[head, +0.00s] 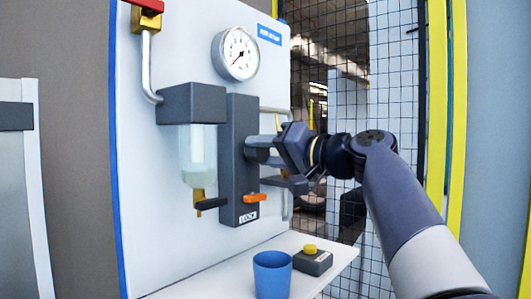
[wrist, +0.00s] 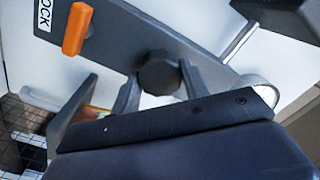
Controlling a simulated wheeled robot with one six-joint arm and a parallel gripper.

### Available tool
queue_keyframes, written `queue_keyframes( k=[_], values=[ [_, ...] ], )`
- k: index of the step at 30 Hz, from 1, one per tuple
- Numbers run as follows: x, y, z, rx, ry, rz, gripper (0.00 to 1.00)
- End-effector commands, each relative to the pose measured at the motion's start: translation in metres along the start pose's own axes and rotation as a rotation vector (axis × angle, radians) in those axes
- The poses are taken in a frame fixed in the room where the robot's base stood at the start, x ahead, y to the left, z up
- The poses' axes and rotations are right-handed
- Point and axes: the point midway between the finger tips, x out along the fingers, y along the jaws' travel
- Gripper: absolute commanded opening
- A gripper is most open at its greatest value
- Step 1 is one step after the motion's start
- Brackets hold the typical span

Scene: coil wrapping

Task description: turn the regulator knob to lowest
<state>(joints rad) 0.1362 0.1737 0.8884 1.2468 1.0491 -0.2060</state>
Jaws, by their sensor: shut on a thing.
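The regulator knob (wrist: 160,73) is a dark, faceted knob on the grey regulator block (wrist: 185,52). In the wrist view my gripper (wrist: 160,88) has one finger on each side of the knob and is shut on it. In the head view the grey block (head: 238,120) stands on the white panel, and my gripper (head: 262,150) reaches it from the right; the knob is hidden there behind the fingers. An orange lever (head: 249,198) sits low on the block above a LOCK label; the lever also shows in the wrist view (wrist: 77,28). The gauge (head: 236,54) has a red needle pointing to lower left.
A clear bowl (head: 198,155) with a dark drain lever (head: 211,203) hangs left of the block. A red valve handle (head: 146,6) is at the top left. A blue cup (head: 272,275) and a box with a yellow button (head: 312,258) stand on the shelf below. Mesh fencing is behind my arm.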

Motion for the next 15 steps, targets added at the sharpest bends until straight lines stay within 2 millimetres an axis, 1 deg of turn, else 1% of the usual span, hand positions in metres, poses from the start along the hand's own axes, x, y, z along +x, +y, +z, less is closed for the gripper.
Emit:
queue_keyframes(
  k=[3,4,11,15],
  values=[
    [0.0003,0.0007,0.0006,-0.001,-0.002,0.001,0.20],
    [0.0003,0.0007,0.0005,-0.001,-0.002,0.001,0.45],
    [0.0002,0.0004,0.0003,0.000,-0.001,0.001,0.64],
    [0.0001,0.0002,0.0001,0.000,0.000,0.000,0.65]
  ],
)
